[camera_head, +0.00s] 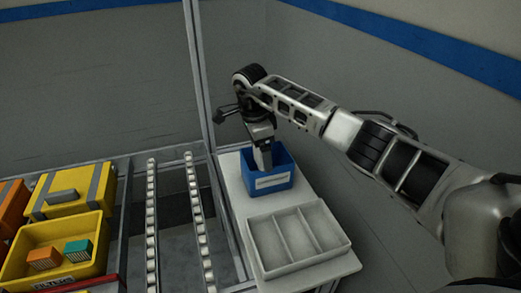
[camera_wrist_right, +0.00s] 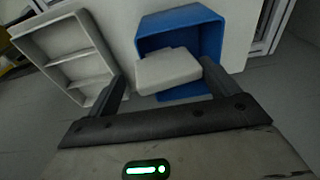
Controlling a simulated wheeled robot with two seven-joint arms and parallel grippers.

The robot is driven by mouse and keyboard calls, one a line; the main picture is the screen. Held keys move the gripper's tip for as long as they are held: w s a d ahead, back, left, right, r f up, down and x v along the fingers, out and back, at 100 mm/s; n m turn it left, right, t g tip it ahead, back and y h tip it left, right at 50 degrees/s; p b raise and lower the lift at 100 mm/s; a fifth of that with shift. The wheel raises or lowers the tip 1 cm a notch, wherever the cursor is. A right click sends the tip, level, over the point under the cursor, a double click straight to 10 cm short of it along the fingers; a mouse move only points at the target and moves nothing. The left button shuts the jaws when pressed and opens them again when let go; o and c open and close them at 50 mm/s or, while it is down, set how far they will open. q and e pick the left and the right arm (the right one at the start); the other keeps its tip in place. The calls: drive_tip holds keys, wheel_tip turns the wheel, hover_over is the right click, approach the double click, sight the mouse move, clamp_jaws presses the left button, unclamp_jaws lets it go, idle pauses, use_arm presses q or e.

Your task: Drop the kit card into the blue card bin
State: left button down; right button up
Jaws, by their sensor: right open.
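The blue card bin (camera_head: 257,189) stands on the white side table, with a white label on its front. My right gripper (camera_head: 263,163) points down into the bin's opening in the head view. In the right wrist view the gripper (camera_wrist_right: 167,82) is open, with one finger on each side of a pale grey-white card (camera_wrist_right: 168,72). The card shows against the blue bin (camera_wrist_right: 185,18) and overlaps its opening. Whether a finger still touches the card cannot be told. The card cannot be made out clearly in the head view. My left gripper is not in view.
A pale tray with three compartments (camera_head: 252,236) sits in front of the bin and looks empty. A metal post (camera_head: 199,75) and roller rails (camera_head: 152,215) stand to the left.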

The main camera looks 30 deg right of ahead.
use_arm(q)
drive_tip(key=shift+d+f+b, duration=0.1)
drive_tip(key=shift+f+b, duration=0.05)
drive_tip(key=shift+b, duration=0.45)
use_arm(e)
wheel_tip(320, 180, up, 13)
drive_tip(key=a, duration=0.1)
drive_tip(key=shift+w+a, duration=0.15)
drive_tip(key=shift+a, duration=0.1)
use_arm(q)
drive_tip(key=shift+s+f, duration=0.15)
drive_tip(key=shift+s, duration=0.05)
use_arm(e)
drive_tip(key=shift+f, duration=0.1)
drive_tip(key=f, duration=0.4)
drive_tip(key=d+f, duration=0.1)
drive_tip(key=f, duration=0.8)
drive_tip(key=shift+d+p, duration=0.25)
drive_tip(key=shift+p, duration=0.15)
drive_tip(key=shift+f, duration=0.15)
drive_tip(key=shift+r, duration=0.45)
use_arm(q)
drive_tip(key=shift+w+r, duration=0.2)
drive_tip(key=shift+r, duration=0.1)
